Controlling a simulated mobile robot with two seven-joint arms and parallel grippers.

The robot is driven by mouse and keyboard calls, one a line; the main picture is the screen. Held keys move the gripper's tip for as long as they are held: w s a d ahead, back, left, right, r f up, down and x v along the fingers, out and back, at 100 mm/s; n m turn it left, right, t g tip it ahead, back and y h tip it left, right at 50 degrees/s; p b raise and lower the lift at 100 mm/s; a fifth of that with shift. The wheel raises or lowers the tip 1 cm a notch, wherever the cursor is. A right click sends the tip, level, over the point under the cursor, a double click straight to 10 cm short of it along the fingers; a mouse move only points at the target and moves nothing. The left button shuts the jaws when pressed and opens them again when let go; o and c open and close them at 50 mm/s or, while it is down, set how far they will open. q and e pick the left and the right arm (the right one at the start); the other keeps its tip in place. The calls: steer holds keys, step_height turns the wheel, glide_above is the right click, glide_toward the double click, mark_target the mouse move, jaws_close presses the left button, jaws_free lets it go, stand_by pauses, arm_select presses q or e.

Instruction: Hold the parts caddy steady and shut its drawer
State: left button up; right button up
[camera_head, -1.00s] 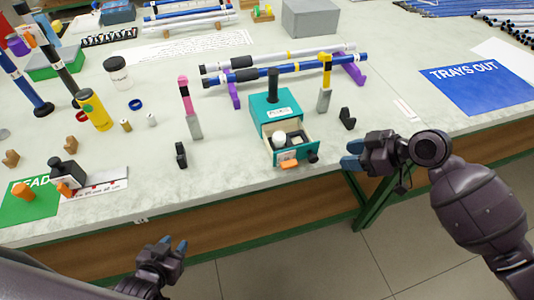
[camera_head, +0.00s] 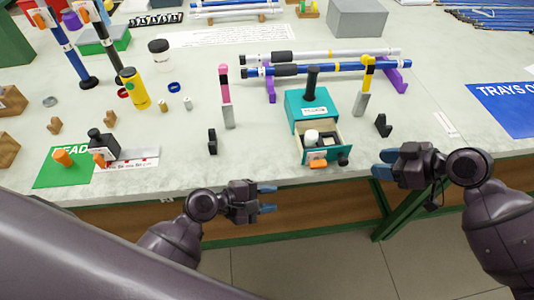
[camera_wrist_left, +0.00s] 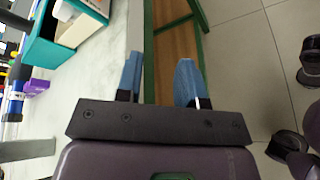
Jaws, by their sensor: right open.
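The teal parts caddy (camera_head: 308,103) stands upright near the table's front edge, with a black post handle (camera_head: 312,80) on top. Its drawer (camera_head: 328,157) is pulled out toward me; a white round item and dark pieces lie in it, and an orange piece shows at its front. My left gripper (camera_head: 272,198) is open and empty, in front of the table edge, left of and nearer than the drawer. My right gripper (camera_head: 379,164) is open and empty, right of the drawer, apart from it. The left wrist view shows part of the caddy (camera_wrist_left: 43,50) at upper left, beyond the open fingers (camera_wrist_left: 160,80).
A grey-and-pink tool (camera_head: 227,100) and a grey-and-yellow one (camera_head: 363,90) stand either side of the caddy. Small black holders (camera_head: 212,141) (camera_head: 383,125) stand nearby. Rods on purple stands (camera_head: 396,78) lie behind.

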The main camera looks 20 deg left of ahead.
arm_select(q)
steer(key=w+a+r+n+h, duration=0.1)
steer(key=w+r+n, duration=0.1)
steer(key=w+r+n+h, duration=0.2)
steer(key=w, duration=0.1)
steer(key=w+a+r+n+h, duration=0.1)
steer(key=w+r+n, duration=0.1)
steer(key=n, duration=0.1)
steer(key=shift+w+a+h, duration=0.3)
steer(key=shift+w+h, duration=0.1)
steer(key=shift+w+r, duration=0.1)
steer(key=shift+w, duration=0.05)
steer(key=x, duration=1)
steer(key=shift+d, duration=0.25)
jaws_close()
